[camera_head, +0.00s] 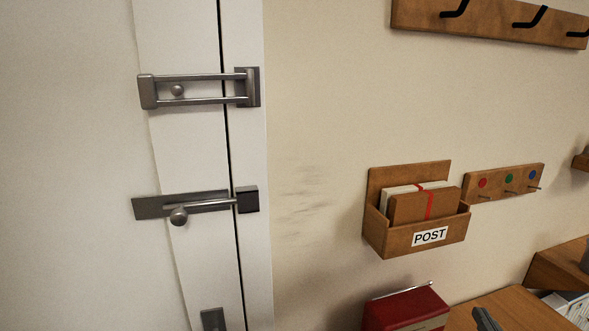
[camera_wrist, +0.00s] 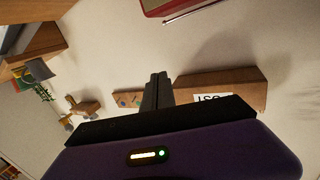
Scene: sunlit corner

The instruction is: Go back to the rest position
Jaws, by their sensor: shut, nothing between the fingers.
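My gripper shows in the wrist view, its two dark fingers (camera_wrist: 157,92) together with nothing between them. The fingers point toward the wall, and the wooden post box (camera_wrist: 220,86) appears behind and beside them, upside down in that view. A small dark grey tip at the bottom edge of the head view (camera_head: 486,319) looks like my fingertips, in front of the wooden desk top. The rest of my arm is out of the head view.
A white door with a bar latch (camera_head: 200,77) and a slide bolt (camera_head: 185,207) is at left. The post box (camera_head: 405,240) holds envelopes. Right of it is a peg rail (camera_head: 497,186); below are a red radio (camera_head: 405,308) and desk (camera_head: 520,312). A hook rail (camera_head: 490,22) hangs above.

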